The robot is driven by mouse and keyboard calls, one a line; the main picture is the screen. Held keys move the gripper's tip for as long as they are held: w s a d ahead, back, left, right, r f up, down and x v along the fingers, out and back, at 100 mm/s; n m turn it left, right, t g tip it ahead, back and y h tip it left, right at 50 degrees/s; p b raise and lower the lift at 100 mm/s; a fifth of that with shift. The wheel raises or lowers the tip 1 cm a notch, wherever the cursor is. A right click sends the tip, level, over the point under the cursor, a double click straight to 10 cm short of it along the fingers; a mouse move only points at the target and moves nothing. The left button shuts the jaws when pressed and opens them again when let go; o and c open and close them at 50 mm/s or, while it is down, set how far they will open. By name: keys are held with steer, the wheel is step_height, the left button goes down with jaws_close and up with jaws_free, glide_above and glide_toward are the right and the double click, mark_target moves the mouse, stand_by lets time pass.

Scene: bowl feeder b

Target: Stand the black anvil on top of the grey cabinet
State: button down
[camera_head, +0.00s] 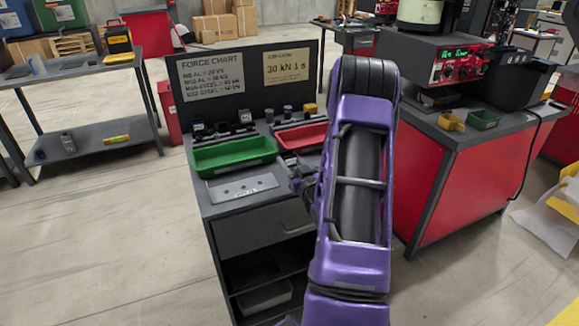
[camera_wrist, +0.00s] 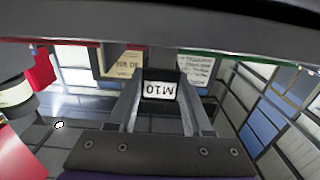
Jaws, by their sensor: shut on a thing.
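The grey cabinet (camera_head: 236,232) stands in the middle of the head view, with a drawer and an open shelf below its top. In the wrist view my gripper (camera_wrist: 160,92) is shut on a small dark piece with a white label reading M10 upside down, which looks like the black anvil (camera_wrist: 160,76). Only its labelled side and dark edges show. In the head view my purple arm covers the cabinet's right part and most of the gripper, so the held piece cannot be made out there.
Small dark pieces stand along the back, below an upright board (camera_head: 228,62). A red bench (camera_head: 440,180) stands to the right.

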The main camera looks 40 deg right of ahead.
steer(key=shift+f, duration=0.55)
steer(key=shift+f, duration=0.15)
steer(key=shift+c, duration=1.6)
jaws_free()
steer(key=shift+f, duration=0.1)
steer(key=shift+s, duration=0.15)
steer(key=v, duration=1.1)
steer(key=shift+s, duration=0.35)
